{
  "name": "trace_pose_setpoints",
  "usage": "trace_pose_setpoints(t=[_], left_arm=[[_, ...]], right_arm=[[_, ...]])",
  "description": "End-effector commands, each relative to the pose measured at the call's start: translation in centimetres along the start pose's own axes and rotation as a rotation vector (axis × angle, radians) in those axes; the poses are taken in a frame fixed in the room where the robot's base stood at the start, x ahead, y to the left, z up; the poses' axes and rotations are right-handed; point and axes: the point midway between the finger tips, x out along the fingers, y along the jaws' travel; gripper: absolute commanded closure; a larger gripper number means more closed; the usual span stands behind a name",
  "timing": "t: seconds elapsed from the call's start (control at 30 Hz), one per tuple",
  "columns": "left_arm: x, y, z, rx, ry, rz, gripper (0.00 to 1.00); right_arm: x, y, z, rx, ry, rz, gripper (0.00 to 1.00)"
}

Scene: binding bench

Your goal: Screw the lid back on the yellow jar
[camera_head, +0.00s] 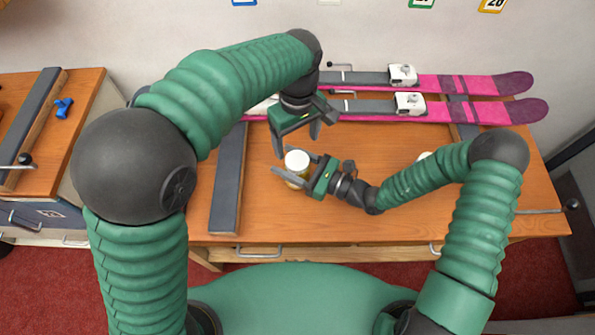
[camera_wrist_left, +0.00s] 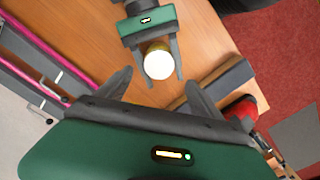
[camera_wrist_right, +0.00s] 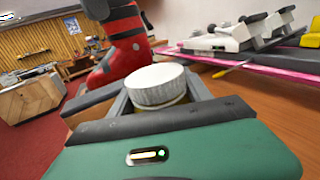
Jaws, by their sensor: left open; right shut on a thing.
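The yellow jar (camera_head: 293,183) stands at the bench's left middle, between the fingers of my right gripper (camera_head: 295,172), which is shut on it. The white ribbed lid (camera_head: 297,159) sits on top of the jar; whether its thread is tight I cannot tell. In the right wrist view the lid (camera_wrist_right: 157,85) looks about level, with a little yellow jar below it. My left gripper (camera_head: 297,141) is open and empty, above and just behind the jar. In the left wrist view the lid (camera_wrist_left: 158,65) shows beyond the open fingers, apart from them.
Pink and grey skis (camera_head: 455,108) lie along the bench's back. A dark bar (camera_head: 228,185) lies left of the jar. A red ski boot (camera_wrist_right: 112,60) shows in the right wrist view. A small white round thing (camera_head: 425,155) is partly hidden behind my right arm.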

Motion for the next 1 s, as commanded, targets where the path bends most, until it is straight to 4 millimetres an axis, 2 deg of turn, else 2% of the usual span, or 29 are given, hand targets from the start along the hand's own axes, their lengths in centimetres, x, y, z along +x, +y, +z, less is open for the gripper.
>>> trace_pose_setpoints(t=[0.1, 0.17, 0.53, 0.67, 1.0], left_arm=[[-0.6, 0.1, 0.1, -0.158, 0.0, 0.01, 0.25], [-0.7, 0.2, 0.0, -0.195, -0.001, 0.013, 0.25], [-0.4, 0.1, 0.0, -0.206, -0.002, 0.012, 0.25], [1.1, 0.1, 0.0, -0.205, -0.002, 0.011, 0.25], [6.5, 0.2, 0.0, -0.204, -0.002, 0.01, 0.25]], right_arm=[[0.0, 0.0, 0.0, 0.0, 0.0, 0.0, 1.0], [0.0, 0.0, 0.0, 0.0, 0.0, 0.0, 1.0], [0.0, 0.0, 0.0, 0.0, 0.0, 0.0, 1.0], [0.0, 0.0, 0.0, 0.0, 0.0, 0.0, 1.0], [0.0, 0.0, 0.0, 0.0, 0.0, 0.0, 1.0]])
